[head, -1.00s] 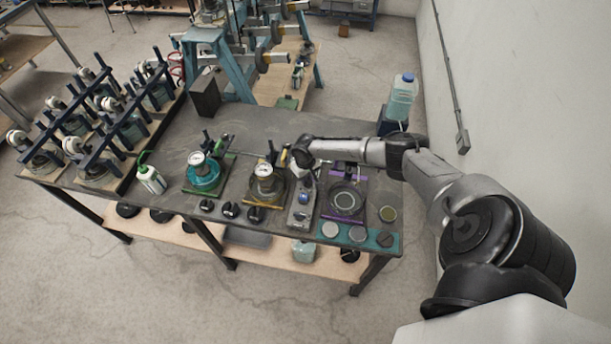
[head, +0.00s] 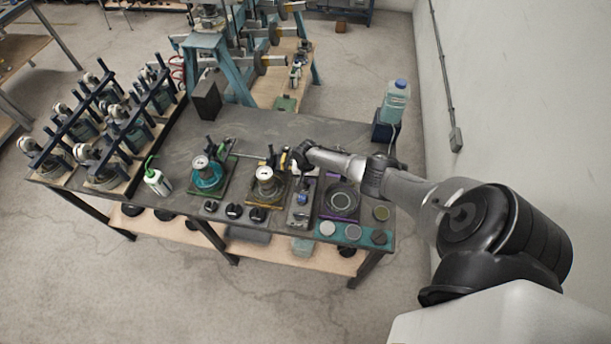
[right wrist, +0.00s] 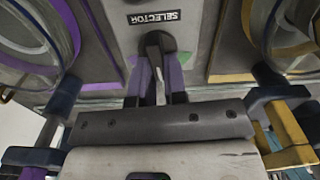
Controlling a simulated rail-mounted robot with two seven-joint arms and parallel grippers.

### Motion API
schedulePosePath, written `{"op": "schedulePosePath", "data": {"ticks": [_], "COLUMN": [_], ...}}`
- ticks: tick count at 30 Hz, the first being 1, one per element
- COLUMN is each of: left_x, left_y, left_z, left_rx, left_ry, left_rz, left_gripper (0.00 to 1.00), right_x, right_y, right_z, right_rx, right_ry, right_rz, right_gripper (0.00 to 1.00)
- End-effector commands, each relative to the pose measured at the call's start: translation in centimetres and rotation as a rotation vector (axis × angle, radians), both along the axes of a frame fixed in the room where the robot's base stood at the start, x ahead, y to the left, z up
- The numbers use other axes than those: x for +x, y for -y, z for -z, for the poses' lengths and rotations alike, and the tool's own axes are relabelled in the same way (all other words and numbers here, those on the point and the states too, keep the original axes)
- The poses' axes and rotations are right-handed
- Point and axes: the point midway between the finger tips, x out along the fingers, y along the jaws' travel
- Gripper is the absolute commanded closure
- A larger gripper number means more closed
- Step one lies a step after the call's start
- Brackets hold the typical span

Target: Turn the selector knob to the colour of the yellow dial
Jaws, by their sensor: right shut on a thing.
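The selector box (head: 299,214) is a narrow grey panel between the yellow station and the purple station. Its knob (right wrist: 155,43) is dark, beside the upside-down SELECTOR label (right wrist: 154,17) in the right wrist view. The yellow dial (head: 265,173) is a round white-faced gauge on the yellow-edged station, left of the box. My left gripper is not in view.
A green-edged station with a gauge (head: 201,162) stands further left. The purple station (head: 342,200) is right of the box, near a teal strip (head: 352,233) with round discs. A bottle (head: 396,100) stands at the back right. Dark lever frames (head: 125,125) fill the left end.

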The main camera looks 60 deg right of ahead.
Motion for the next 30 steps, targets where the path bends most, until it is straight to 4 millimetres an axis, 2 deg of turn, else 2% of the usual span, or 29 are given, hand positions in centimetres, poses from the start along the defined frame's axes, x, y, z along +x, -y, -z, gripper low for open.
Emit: {"op": "schedulePosePath", "data": {"ticks": [9,23,24,30], "left_x": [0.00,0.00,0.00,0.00], "left_y": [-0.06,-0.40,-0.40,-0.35], "left_z": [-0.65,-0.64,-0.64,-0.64], "left_rx": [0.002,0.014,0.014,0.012], "left_ry": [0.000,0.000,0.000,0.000], "left_rz": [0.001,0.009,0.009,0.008], "left_gripper": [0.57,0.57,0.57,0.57], "right_x": [-0.10,-0.09,-0.09,-0.09], "right_y": [0.02,0.04,0.05,0.05], "right_z": [-0.03,-0.01,-0.01,-0.01], "right_rx": [0.001,0.000,0.000,0.000], "right_ry": [-0.001,0.000,0.000,0.000], "right_rz": [0.077,0.086,0.085,0.085], "right_gripper": [1.00,1.00,0.83,0.64]}}
